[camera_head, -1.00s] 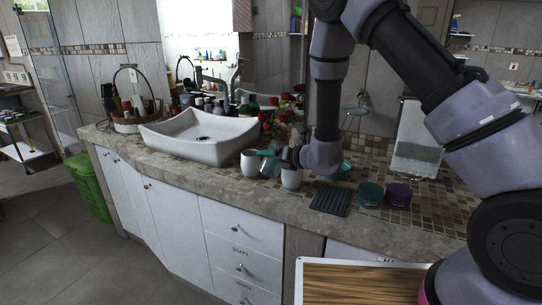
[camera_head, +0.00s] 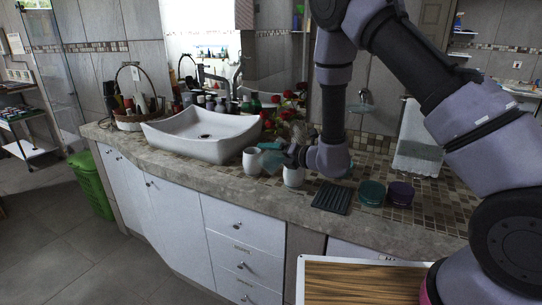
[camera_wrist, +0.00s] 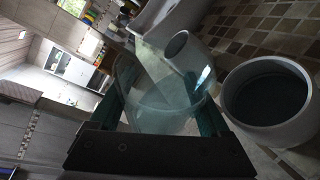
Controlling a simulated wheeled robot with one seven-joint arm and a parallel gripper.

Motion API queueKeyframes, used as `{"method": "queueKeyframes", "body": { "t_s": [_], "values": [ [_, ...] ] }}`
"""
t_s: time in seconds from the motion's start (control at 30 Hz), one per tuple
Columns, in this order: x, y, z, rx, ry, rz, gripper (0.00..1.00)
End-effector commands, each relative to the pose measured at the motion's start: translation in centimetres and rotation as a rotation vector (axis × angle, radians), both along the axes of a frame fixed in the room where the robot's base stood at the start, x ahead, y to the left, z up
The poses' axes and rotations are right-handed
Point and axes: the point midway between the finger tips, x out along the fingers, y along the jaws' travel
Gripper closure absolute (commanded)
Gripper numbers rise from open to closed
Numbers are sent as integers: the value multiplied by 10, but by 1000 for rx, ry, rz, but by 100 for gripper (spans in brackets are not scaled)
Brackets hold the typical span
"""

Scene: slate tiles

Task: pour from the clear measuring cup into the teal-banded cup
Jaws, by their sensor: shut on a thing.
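My gripper (camera_wrist: 165,118) is shut on the clear measuring cup (camera_wrist: 160,85), which sits between its teal fingers in the wrist view. In the head view my gripper (camera_head: 283,152) is over the counter beside two pale cups, and the clear cup (camera_head: 271,162) shows faintly between them. The nearer pale cup (camera_head: 293,177) is below my gripper; in the wrist view a pale cup (camera_wrist: 236,123) stands open close to the right of the clear cup. The other pale cup (camera_head: 251,160) is to the left. I cannot make out a teal band on either, nor the clear cup's contents.
A dark ribbed tray (camera_head: 331,198), a teal round container (camera_head: 371,194) and a purple one (camera_head: 400,195) stand to the right. The white basin (camera_head: 200,150) is to the left, with red flowers (camera_head: 285,108) behind. The counter's front edge (camera_head: 250,197) is close.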

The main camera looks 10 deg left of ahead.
Motion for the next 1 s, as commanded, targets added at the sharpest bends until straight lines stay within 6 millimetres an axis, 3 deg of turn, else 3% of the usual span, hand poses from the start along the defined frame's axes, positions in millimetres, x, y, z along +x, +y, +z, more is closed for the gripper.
{"method": "queueKeyframes", "body": {
  "t_s": [0.63,1.0],
  "values": [
    [-2,2,38,-680,-528,4,98],
    [0,0,41,-739,-571,0,98]
  ]
}}
